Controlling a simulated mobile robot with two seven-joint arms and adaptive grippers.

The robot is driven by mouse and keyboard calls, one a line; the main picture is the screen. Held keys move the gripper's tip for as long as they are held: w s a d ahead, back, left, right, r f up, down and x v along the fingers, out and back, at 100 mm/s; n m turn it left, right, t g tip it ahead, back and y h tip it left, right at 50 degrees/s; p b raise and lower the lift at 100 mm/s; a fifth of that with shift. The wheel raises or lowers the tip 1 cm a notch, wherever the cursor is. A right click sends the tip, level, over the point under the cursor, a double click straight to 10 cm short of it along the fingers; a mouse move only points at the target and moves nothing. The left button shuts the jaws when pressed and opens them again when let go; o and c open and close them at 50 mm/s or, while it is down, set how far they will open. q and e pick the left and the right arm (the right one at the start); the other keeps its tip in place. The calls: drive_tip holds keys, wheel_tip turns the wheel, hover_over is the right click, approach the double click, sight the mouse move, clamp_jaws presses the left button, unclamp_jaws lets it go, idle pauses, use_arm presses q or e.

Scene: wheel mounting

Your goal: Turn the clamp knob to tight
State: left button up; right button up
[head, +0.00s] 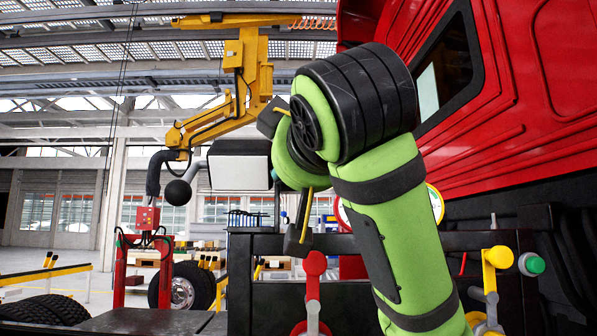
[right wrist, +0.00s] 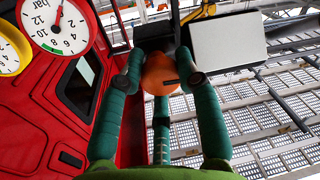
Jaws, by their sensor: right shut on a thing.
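The clamp knob (right wrist: 155,78) is a rounded orange knob with a dark mark on it, in the middle of the right wrist view. My right gripper (right wrist: 161,74) has green fingers on both sides of the knob and is shut on it. A third green finger reaches up from below. In the head view, my green and black right arm fills the middle right; I cannot make out the knob or the fingertips there. My left gripper is in neither view.
A white box (head: 239,171) sits beside a black ball handle (head: 178,193) under a yellow lifting arm (head: 252,72). A red truck cab (head: 550,90) stands close on the right. A white bar gauge (right wrist: 55,22) shows at upper left in the wrist view. A wheel (head: 183,290) stands behind.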

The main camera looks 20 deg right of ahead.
drive_tip(key=m+b, duration=0.3)
drive_tip(key=shift+s+f+m+t+b, duration=0.1)
drive_tip(key=shift+m+t+b, duration=0.2)
drive_tip(key=m+b, duration=0.2)
drive_tip(key=m, duration=0.2)
drive_tip(key=shift+m+t+h+b, duration=0.3)
drive_tip(key=shift+m+h+b, duration=0.05)
drive_tip(key=shift+m+h, duration=0.05)
drive_tip(key=m+b, duration=0.1)
drive_tip(key=m, duration=0.2)
drive_tip(key=shift+h, duration=0.3)
drive_tip(key=shift+r+m, duration=0.2)
drive_tip(key=shift+m, duration=0.8)
drive_tip(key=shift+m+h, duration=0.7)
drive_tip(key=shift+m, duration=1.9)
drive_tip(key=o, duration=1.2)
drive_tip(key=shift+c, duration=0.2)
drive_tip(key=shift+d, duration=0.1)
